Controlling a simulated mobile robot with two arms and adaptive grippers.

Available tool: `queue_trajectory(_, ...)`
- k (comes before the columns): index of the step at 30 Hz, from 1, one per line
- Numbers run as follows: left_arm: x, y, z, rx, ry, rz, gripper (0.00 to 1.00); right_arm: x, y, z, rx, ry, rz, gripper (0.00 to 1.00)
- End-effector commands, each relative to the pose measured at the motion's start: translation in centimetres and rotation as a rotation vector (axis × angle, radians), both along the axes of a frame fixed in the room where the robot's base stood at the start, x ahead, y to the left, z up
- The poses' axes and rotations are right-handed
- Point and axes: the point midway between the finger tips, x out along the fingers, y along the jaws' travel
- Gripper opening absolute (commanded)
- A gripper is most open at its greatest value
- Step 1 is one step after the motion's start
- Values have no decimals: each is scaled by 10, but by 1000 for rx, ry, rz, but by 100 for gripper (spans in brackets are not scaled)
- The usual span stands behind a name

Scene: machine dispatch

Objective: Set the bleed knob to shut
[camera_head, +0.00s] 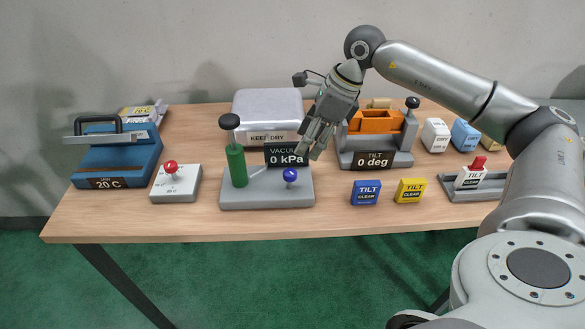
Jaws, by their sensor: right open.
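A vacuum unit with a grey base (262,199) stands mid-table, with a green cylinder (237,165) topped by a black knob, and a display (287,155) reading 0 kPa. A small blue knob (290,175) sits on the base's right part; it is likely the bleed knob, and its setting is too small to read. My right gripper (311,150) is open and empty, pointing down above and slightly right of the blue knob, apart from it. It covers the display's right edge. My left gripper is not in view.
A blue heater box (117,160) and a red-knobbed block (176,185) stand left. A grey KEEP DRY case (267,107) is behind. An orange-topped tilt stand (376,150), blue block (366,192) and yellow block (410,190) stand right. The front table strip (330,222) is clear.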

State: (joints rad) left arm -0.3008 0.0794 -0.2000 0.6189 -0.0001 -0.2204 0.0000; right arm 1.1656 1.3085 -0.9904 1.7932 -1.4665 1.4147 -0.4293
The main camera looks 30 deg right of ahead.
Motion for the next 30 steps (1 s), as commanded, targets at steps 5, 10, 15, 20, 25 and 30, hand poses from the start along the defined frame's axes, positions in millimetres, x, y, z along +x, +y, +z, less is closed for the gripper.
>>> queue_trajectory(5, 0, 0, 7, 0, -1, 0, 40, 4, 5, -20, -5, 9, 2, 52)
queue_trajectory(10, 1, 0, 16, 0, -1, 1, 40, 12, 16, -50, -5, 8, 2, 52)
queue_trajectory(15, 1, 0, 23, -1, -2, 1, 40, 19, 25, -77, -3, 6, 1, 52)
queue_trajectory(20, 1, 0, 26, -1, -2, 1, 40, 23, 29, -92, -3, 5, 1, 52)
queue_trajectory(25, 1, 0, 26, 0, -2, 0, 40, 25, 31, -98, -2, 2, 0, 52)
queue_trajectory(30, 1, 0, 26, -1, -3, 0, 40, 25, 31, -98, -2, 2, 0, 52)
